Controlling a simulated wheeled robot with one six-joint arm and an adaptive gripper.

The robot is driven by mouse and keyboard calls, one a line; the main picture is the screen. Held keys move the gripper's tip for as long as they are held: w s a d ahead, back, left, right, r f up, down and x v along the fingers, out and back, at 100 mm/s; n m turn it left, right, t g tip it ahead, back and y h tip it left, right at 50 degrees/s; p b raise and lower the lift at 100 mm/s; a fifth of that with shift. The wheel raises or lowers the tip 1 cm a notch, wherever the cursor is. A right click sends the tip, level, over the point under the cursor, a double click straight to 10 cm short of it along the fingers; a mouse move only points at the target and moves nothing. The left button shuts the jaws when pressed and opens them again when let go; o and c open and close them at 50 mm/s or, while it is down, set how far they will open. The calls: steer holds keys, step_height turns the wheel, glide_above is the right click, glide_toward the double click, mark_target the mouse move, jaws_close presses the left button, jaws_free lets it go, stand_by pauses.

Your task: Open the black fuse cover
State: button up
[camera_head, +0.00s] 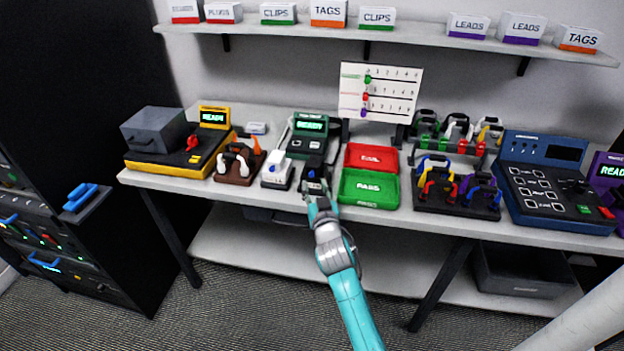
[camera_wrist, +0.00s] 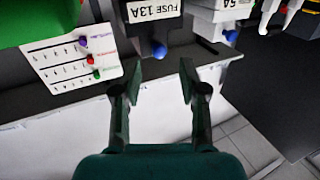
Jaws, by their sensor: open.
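A small black unit with a white "FUSE 13A" label (camera_wrist: 155,10) and a round blue knob (camera_wrist: 160,50) shows at the top of the wrist view, upside down. In the head view the black unit (camera_head: 314,173) stands at the table's front edge, below the green tester (camera_head: 307,135) with a lit READY screen. My gripper (camera_wrist: 158,78) is open and empty, its two fingers spread to either side of the knob and apart from it. In the head view my gripper (camera_head: 318,193) is just in front of the black unit and hides part of it. I cannot tell the cover's exact position.
A white unit (camera_head: 276,172) stands close on the left. A red tray (camera_head: 371,157) and a green PASS tray (camera_head: 369,189) lie close on the right. A white pegboard (camera_head: 380,92) stands behind. Clear floor (camera_head: 215,270) lies in front of the table.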

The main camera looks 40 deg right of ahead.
mark_target(312, 175)
steer(key=shift+x, duration=1.95)
jaws_close()
